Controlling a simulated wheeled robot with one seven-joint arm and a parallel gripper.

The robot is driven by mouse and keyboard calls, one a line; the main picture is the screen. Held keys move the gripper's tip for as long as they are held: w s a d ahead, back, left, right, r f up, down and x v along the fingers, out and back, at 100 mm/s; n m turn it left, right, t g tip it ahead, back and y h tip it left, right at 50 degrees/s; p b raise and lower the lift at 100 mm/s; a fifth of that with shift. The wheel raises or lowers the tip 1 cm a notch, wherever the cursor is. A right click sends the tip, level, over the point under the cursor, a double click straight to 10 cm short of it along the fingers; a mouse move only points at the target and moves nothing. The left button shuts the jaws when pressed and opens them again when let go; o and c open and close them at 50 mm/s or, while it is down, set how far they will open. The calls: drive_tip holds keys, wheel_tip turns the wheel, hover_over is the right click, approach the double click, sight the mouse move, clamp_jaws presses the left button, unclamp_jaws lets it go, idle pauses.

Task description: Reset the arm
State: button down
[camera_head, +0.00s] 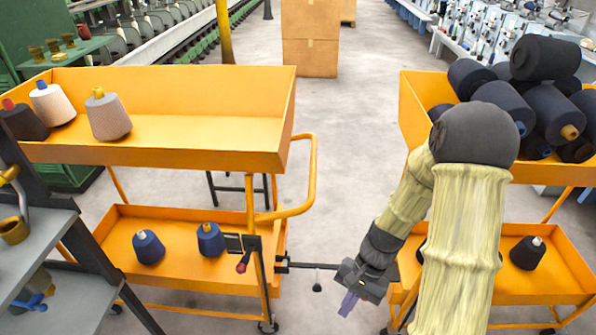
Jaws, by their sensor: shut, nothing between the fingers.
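My arm comes up from the bottom right and bends down at its elbow. My gripper (348,304) is at the lower middle, pointing down over the floor between two orange carts. Its fingers are together, and no object shows between them. It is small in the view and apart from the yarn cones.
The left orange cart (200,150) holds several yarn cones on two shelves, with a handle (308,180) on its right. The right orange cart (412,108) is heaped with dark cones and partly hidden by my arm. A grey rack (30,255) stands at left. Cardboard boxes (310,40) stand behind.

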drive_tip(key=d+r+n+t+h+p, duration=0.2)
drive_tip(key=r+p, duration=0.4)
drive_tip(key=r, duration=0.7)
drive_tip(key=d+r+n+t+h+p, duration=0.2)
drive_tip(key=r+n+t+p, duration=0.2)
drive_tip(key=r, duration=0.9)
drive_tip(key=p, duration=0.3)
drive_tip(key=shift+w+t, duration=0.25)
drive_tip(key=shift+t, duration=0.05)
